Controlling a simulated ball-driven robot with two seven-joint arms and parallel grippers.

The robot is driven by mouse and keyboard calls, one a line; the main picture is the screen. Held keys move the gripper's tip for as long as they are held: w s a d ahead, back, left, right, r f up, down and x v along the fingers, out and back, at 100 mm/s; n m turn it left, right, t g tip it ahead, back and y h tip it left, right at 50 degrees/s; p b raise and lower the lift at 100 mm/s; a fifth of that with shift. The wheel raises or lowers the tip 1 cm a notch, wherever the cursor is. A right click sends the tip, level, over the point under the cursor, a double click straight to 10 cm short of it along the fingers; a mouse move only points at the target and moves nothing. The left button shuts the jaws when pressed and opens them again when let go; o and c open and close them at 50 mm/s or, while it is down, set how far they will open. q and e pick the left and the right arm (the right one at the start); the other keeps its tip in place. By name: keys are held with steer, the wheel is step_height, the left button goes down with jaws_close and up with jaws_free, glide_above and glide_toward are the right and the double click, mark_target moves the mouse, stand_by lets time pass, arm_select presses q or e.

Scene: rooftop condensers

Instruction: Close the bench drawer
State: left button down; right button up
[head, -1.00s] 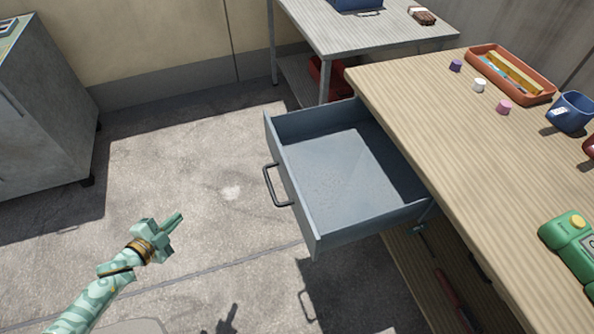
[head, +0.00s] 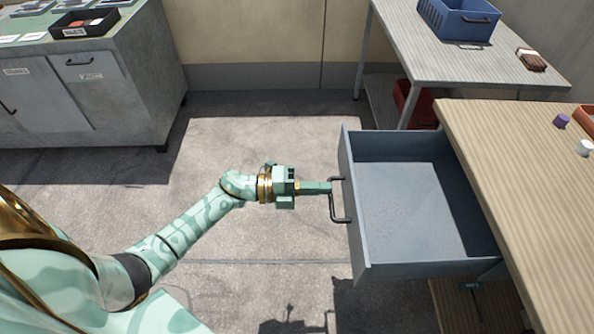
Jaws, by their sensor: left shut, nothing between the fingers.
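The bench drawer (head: 410,215) is grey-blue and stands pulled well out from the left side of the wooden bench (head: 530,150). It looks empty inside. Its dark bar handle (head: 340,219) is on the front panel, facing left. My left gripper (head: 328,187) is shut with nothing between its fingers. Its tips are at the upper part of the handle, close to the drawer front; I cannot tell whether they touch it. My right gripper is not in view.
A grey metal table (head: 400,45) with a blue crate (head: 458,20) stands behind the drawer. A grey cabinet (head: 130,90) is at the back left. The concrete floor (head: 250,135) between is clear. Small caps (head: 561,121) lie on the bench.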

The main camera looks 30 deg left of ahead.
mark_target(350, 188)
arm_select(q)
steer(key=x, duration=0.2)
steer(key=shift+w+d+f, duration=0.1)
steer(key=shift+w+d, duration=0.1)
steer(key=shift+d, duration=0.05)
steer(key=shift+w+d+b, duration=0.3)
steer(key=shift+w+d, duration=0.05)
steer(key=shift+d, duration=0.15)
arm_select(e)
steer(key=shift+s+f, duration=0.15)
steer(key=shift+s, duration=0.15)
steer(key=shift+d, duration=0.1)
